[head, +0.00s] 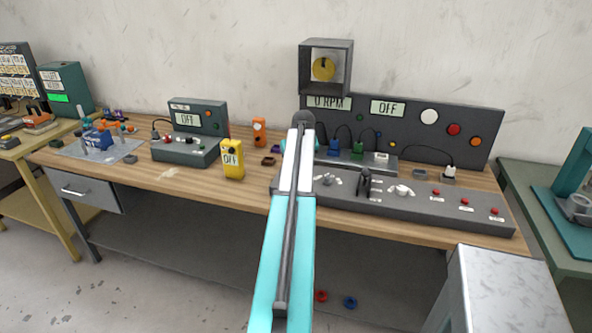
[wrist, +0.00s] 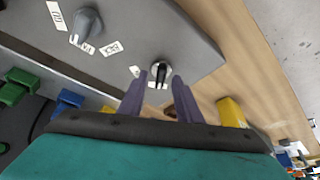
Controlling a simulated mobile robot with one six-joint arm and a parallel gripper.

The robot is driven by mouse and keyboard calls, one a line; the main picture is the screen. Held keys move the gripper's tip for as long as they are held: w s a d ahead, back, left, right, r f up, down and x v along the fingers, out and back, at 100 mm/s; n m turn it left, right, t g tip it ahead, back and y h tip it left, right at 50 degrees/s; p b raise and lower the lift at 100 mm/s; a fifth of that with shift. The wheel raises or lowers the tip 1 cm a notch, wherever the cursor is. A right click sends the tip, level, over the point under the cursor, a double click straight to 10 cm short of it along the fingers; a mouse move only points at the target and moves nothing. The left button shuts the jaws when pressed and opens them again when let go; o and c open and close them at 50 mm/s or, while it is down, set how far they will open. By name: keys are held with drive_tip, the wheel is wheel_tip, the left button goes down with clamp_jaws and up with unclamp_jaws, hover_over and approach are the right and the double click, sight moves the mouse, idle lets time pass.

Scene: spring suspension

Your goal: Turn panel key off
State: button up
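The panel key (wrist: 160,72) is a small dark knob with a pale, light-coloured ring, on the grey control console near its edge. It shows in the wrist view just beyond my fingertips. My gripper (wrist: 161,82) is open, with its two dark purple fingers apart. The key appears in line with the gap between them; I cannot tell whether they touch it. In the head view my own arm hides the key and the fingers. The console (head: 440,207) stands at the right of the wooden bench. Its upright panel carries an OFF display (head: 389,108) and a 0 RPM display.
A grey rotary knob (wrist: 87,25) with labels stands near the key. A black lever (head: 365,183), a white knob (head: 402,190) and red buttons lie further right. A yellow meter (head: 232,158) stands left of the console. A square frame (head: 326,68) with a gauge rises above the panel.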

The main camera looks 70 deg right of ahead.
drive_tip(key=b+v, duration=0.2)
drive_tip(key=v, duration=1.1)
drive_tip(key=shift+w, duration=0.1)
idle(0.3)
